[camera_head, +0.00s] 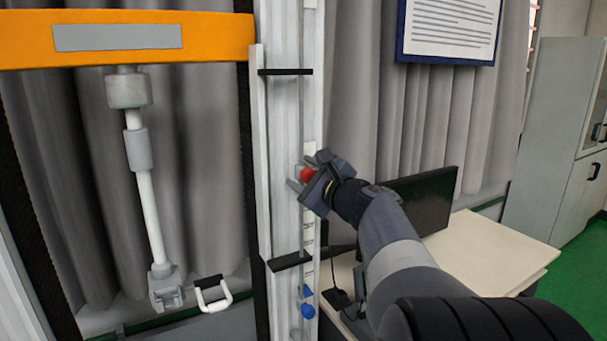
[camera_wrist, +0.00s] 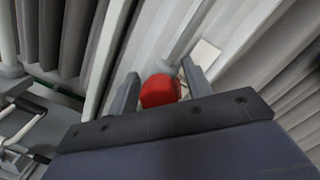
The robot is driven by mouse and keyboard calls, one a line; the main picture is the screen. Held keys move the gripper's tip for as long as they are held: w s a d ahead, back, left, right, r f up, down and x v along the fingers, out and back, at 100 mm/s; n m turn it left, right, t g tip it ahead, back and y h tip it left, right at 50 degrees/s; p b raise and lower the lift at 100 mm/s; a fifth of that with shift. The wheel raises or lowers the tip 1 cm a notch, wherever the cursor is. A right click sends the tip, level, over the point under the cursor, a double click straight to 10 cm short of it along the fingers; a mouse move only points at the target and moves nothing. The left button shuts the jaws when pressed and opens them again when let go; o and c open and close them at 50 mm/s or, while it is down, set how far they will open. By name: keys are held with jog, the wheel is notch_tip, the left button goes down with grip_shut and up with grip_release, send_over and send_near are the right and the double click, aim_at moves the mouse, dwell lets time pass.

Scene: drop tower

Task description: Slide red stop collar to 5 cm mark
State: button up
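The red stop collar (camera_head: 307,174) sits on the thin vertical rod beside the pale tower column (camera_head: 285,130), at about mid-height in the head view. It also shows as a red knob (camera_wrist: 160,90) in the wrist view. My gripper (camera_head: 299,178) is at the collar, with one finger above and one below it in the head view. In the wrist view the fingers (camera_wrist: 160,88) stand on either side of the red part, with a small gap visible at least on the right. Scale marks on the strip are too small to read.
Black brackets cross the column above (camera_head: 285,71) and below (camera_head: 289,261) the collar. An orange crossbeam (camera_head: 130,38) with a hanging grey rod is at left. A desk (camera_head: 490,250) with a monitor (camera_head: 425,200) stands behind my arm.

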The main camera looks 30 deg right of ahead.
grip_shut()
jog(key=shift+f, duration=0.1)
notch_tip(320, 180, down, 15)
jog(key=b, duration=1.5)
jog(key=shift+b, duration=0.3)
jog(key=shift+o, duration=0.7)
grip_release()
jog(key=shift+s, duration=0.1)
